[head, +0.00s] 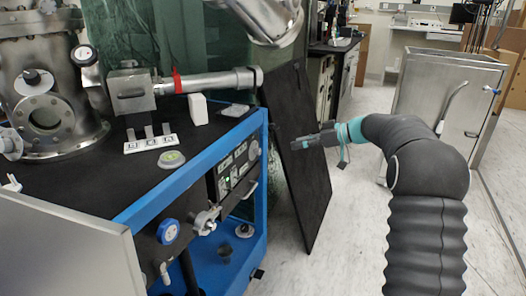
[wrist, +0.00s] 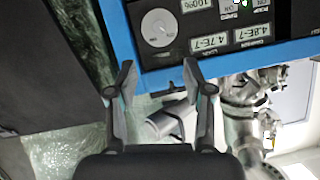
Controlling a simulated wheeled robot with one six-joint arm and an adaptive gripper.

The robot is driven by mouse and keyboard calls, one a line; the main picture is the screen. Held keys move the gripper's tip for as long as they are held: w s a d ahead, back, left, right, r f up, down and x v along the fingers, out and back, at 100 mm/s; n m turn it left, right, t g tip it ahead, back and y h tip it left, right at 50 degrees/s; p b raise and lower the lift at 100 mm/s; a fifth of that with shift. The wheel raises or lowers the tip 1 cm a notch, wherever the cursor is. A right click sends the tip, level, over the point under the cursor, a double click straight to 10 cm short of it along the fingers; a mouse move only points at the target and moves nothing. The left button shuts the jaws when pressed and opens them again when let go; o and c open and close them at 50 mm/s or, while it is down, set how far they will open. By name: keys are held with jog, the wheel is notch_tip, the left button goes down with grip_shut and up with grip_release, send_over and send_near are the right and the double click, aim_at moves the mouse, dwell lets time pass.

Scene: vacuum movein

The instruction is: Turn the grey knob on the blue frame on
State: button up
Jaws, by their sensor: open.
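The grey round knob (head: 254,150) sits at the right end of the dark control panel (head: 237,167) on the blue frame (head: 188,184). In the wrist view, which looks upside down, the knob (wrist: 158,27) shows beside lit readouts, above my fingertips in the picture. My gripper (head: 297,147) is to the right of the knob in the head view, apart from it and in front of the leaning black board. In the wrist view my gripper (wrist: 158,75) has its two fingers spread with nothing between them. The knob's pointer direction cannot be made out.
A black board (head: 302,190) leans behind my gripper, close to the frame's right corner. A blue round handle (head: 168,231) and a metal valve (head: 206,220) stick out lower left. A metal cart (head: 447,100) stands at right. The floor between is clear.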

aim_at(260, 151)
jog(key=p+x, duration=0.1)
jog(key=x, duration=1.3)
jog(key=shift+d, duration=0.1)
grip_shut()
